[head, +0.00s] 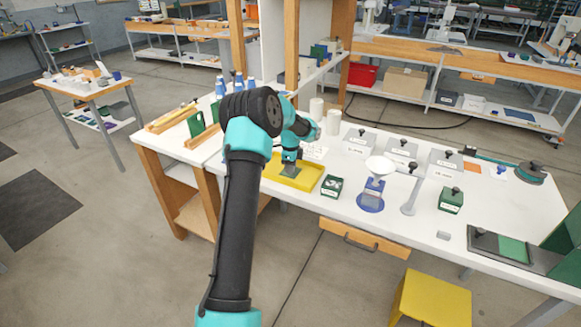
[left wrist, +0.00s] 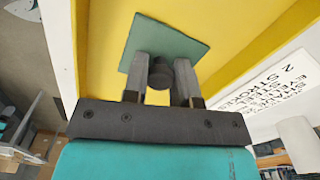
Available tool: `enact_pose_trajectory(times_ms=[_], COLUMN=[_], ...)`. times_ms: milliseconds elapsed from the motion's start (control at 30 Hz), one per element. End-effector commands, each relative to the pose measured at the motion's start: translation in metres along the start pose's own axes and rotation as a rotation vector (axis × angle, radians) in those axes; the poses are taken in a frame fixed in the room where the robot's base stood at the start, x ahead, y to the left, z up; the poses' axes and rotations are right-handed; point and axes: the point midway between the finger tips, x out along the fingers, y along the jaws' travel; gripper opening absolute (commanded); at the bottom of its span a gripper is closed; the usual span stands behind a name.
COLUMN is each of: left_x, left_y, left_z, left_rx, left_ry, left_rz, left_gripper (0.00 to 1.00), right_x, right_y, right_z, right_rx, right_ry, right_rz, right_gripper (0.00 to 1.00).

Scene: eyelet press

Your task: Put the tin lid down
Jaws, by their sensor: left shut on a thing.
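My left gripper (head: 291,157) is over the yellow tray (head: 312,182) on the white bench. In the left wrist view its two fingers (left wrist: 160,72) are shut on the dark knob of the tin lid (left wrist: 145,37), a flat green square plate. The lid is inside the outline of the tray (left wrist: 240,62), turned askew to its walls. I cannot tell whether the lid touches the tray floor. In the head view the lid (head: 290,171) shows only in part below the gripper. An open green tin (head: 331,186) stands just right of the tray. My right gripper is out of view.
A white funnel on a blue-based stand (head: 371,200), a grey hand tool (head: 411,197) and a green lidded box (head: 451,200) stand farther right. White cylinders (head: 333,122) and grey lidded boxes (head: 402,149) are behind. A printed card (left wrist: 270,92) lies beside the tray.

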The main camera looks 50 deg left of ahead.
Motion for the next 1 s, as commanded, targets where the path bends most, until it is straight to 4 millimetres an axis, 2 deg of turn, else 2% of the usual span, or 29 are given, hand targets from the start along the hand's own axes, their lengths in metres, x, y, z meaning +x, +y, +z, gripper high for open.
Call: enact_pose_trajectory(times_ms=[367,400,633,1000], left_x=[0.0031,0.0033,0.0029,-0.0013], left_y=[0.0,-0.0001,-0.0001,-0.0003], left_z=[0.0003,0.0002,0.0003,0.0003], left_rx=[0.0,0.0,0.0,-0.001], left_ry=[0.0,0.0,0.0,0.0], left_rz=[0.0,-0.001,-0.001,-0.002], left_gripper=[0.04,0.28,0.5,0.51], right_x=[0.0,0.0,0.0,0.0], right_y=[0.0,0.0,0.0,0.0], right_z=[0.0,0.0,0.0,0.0], right_rx=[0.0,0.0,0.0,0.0], right_ry=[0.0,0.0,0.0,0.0], right_rz=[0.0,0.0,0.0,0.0], right_gripper=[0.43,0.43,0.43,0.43])
